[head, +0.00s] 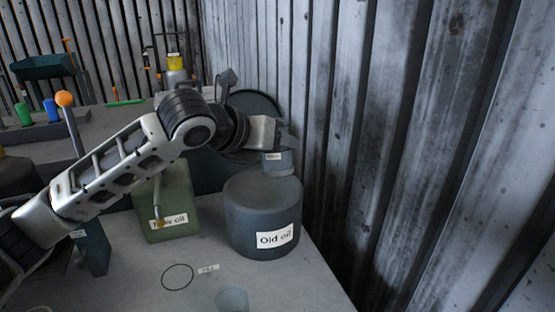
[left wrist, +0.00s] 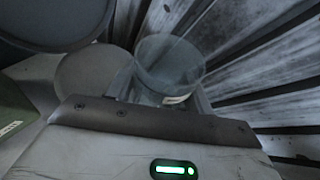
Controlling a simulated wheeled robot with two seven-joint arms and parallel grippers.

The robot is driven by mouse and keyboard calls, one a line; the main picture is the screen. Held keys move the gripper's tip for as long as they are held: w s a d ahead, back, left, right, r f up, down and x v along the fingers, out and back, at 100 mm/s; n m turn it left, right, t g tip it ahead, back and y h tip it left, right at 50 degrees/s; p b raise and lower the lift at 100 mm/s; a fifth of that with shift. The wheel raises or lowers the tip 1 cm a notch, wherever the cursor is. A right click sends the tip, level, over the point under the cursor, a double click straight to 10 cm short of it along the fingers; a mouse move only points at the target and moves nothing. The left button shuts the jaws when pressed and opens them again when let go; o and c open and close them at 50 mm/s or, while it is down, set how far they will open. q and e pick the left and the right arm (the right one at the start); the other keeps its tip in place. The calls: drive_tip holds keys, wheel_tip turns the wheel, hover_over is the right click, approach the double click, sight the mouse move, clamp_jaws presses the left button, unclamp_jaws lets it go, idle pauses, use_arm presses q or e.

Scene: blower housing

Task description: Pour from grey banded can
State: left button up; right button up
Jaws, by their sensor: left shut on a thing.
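The can is above and behind the dark "Old oil" drum (head: 262,215), partly hidden by the gripper. In the left wrist view the held can (left wrist: 170,65) looks see-through and round-rimmed, between the fingers; its contents cannot be made out. The green "New oil" can (head: 180,205) stands left of the drum, partly behind my arm. A faint see-through cup shape (head: 232,299) shows at the table's front. My right gripper is out of view.
A black ring mark (head: 177,277) with a small label (head: 208,268) is on the grey table (head: 300,285). A corrugated metal wall (head: 400,150) rises close on the right. A yellow-topped bottle (head: 175,70) and an orange-knobbed lever (head: 65,100) stand further back.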

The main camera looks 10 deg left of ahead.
use_arm(q)
drive_tip(key=s+d+r+m+t, duration=0.1)
drive_tip(key=s+d+r+t, duration=0.1)
drive_tip(key=s, duration=0.4)
drive_tip(key=shift+s+d+r+m+y, duration=0.4)
drive_tip(key=shift+d+r, duration=0.1)
drive_tip(key=shift+d, duration=0.75)
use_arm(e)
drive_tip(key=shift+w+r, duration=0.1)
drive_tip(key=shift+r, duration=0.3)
use_arm(q)
drive_tip(key=s+a+f+n+y+p, duration=0.2)
drive_tip(key=s+a+f, duration=0.3)
drive_tip(key=f, duration=0.2)
drive_tip(key=s+a+f+n+t+y+p, duration=0.1)
drive_tip(key=s+a+f+n+y+p, duration=0.1)
drive_tip(key=s+a+f, duration=0.3)
drive_tip(key=shift+f+y+p, duration=0.4)
drive_tip(key=shift+f, duration=0.5)
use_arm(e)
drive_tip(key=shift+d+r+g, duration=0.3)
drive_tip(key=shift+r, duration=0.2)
